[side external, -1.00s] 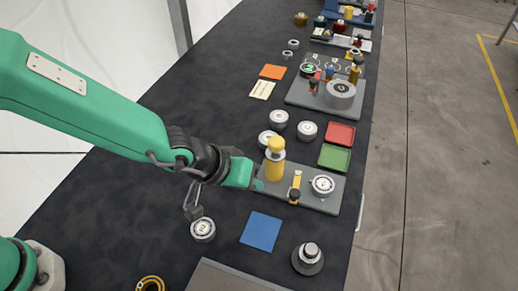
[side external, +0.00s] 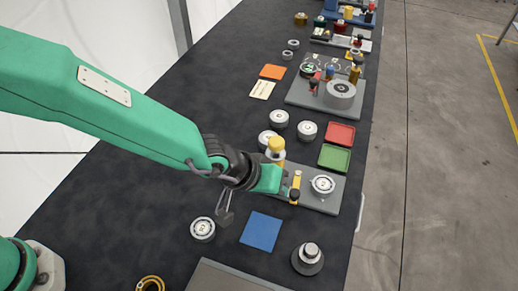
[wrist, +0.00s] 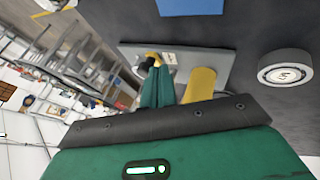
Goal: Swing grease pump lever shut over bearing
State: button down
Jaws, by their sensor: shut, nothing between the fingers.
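A grey plate (side external: 322,203) carries a yellow pump (side external: 275,145), a yellow lever (side external: 297,179) with a black knob (side external: 294,195), and a round silver-white bearing (side external: 322,184). The lever lies to the left of the bearing, not over it. My gripper (side external: 284,182) is shut and empty, low over the plate, close to the lever's left side; I cannot tell whether they touch. It hides the pump's lower part. In the wrist view my shut green fingers (wrist: 158,84) stand beside the yellow pump (wrist: 201,84), with the dark knob (wrist: 150,62) just beyond their tips.
A blue pad (side external: 261,230) and a round labelled part (side external: 203,229) lie in front. A grey stepped part (side external: 308,259) is near the front right. Green (side external: 334,157) and red (side external: 340,134) trays and white round parts stand behind the plate.

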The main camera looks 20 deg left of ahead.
jog(key=shift+d, duration=0.2)
jog(key=shift+s+d, duration=0.25)
jog(key=shift+d, duration=0.8)
jog(key=shift+w+d, duration=0.15)
jog(key=shift+d, duration=0.9)
jog(key=shift+a, duration=0.15)
jog(key=shift+s+a, duration=0.55)
jog(key=shift+a, duration=0.05)
jog(key=shift+s+a, duration=0.6)
jog(key=shift+a, duration=0.15)
jog(key=s+a+r, duration=0.1)
jog(key=s+r, duration=0.5)
jog(key=r, duration=0.2)
jog(key=shift+a+g+h, duration=0.3)
jog(key=shift+m, duration=0.4)
